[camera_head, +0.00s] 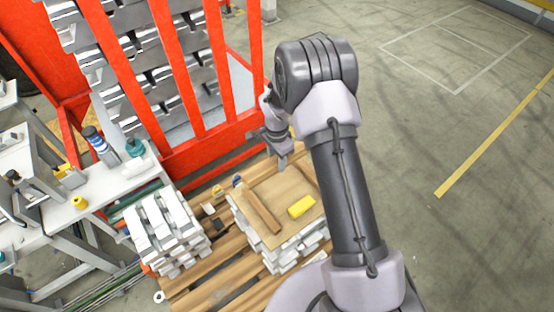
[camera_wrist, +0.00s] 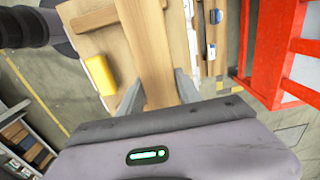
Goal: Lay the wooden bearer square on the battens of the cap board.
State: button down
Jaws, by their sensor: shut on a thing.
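My gripper (camera_head: 283,160) is over the far side of the cap board (camera_head: 286,232), partly hidden by my arm. In the wrist view my gripper (camera_wrist: 158,92) is shut on the pale wooden bearer (camera_wrist: 147,45), which runs away between the fingers across the board. In the head view the bearer blends with the board and is hard to pick out. A brown batten (camera_head: 262,212) lies on the board's left part; it also shows in the wrist view (camera_wrist: 92,18), with the bearer crossing its line. Whether they touch I cannot tell.
A yellow block (camera_head: 301,206) lies on the board, beside the bearer in the wrist view (camera_wrist: 100,75). A second ingot stack (camera_head: 165,232) stands left on the pallet (camera_head: 215,285). A red rack (camera_head: 210,145) is close behind. Open floor (camera_head: 430,120) lies right.

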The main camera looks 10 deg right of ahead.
jog(key=shift+f+b, duration=3)
jog(key=shift+f, duration=0.35)
jog(key=shift+f+b, duration=0.6)
jog(key=shift+b, duration=0.35)
jog(key=c, duration=1.1)
grip_release()
jog(key=shift+o, duration=0.2)
jog(key=shift+r, duration=0.1)
jog(key=shift+r+p, duration=1)
jog(key=shift+r, duration=0.5)
jog(key=o, duration=0.6)
jog(key=shift+f, duration=0.1)
jog(key=shift+c, duration=0.2)
